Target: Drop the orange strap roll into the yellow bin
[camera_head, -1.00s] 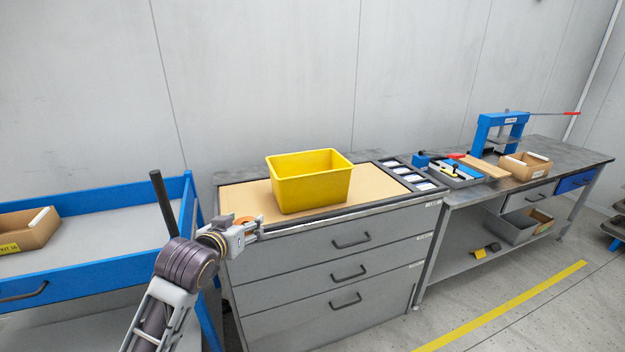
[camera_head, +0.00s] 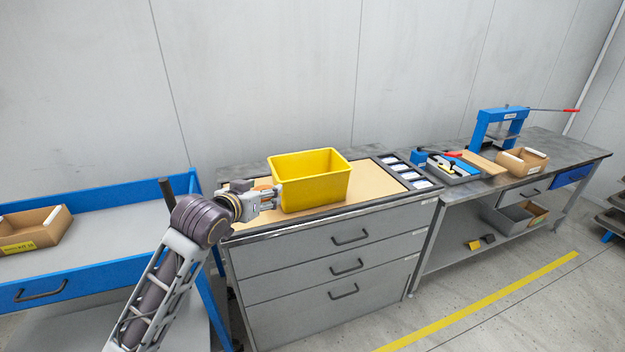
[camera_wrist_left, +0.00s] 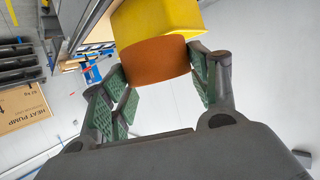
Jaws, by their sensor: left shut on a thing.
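The orange strap roll (camera_wrist_left: 155,62) is held between the two fingers of my left gripper (camera_wrist_left: 160,80) in the left wrist view. In the head view my left gripper (camera_head: 277,197) is at the left side of the yellow bin (camera_head: 318,190), close to its wall. The roll is mostly hidden there behind the gripper, with a bit of orange showing. The yellow bin stands upright on the tan top of the grey drawer cabinet. It also shows just beyond the roll in the left wrist view (camera_wrist_left: 155,18). My right gripper is not in view.
The grey drawer cabinet (camera_head: 330,258) carries a dark tray with white items (camera_head: 410,172) right of the bin. A blue cart (camera_head: 95,200) with a cardboard box (camera_head: 35,228) stands at the left. A workbench with a blue press (camera_head: 500,128) stands at the right.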

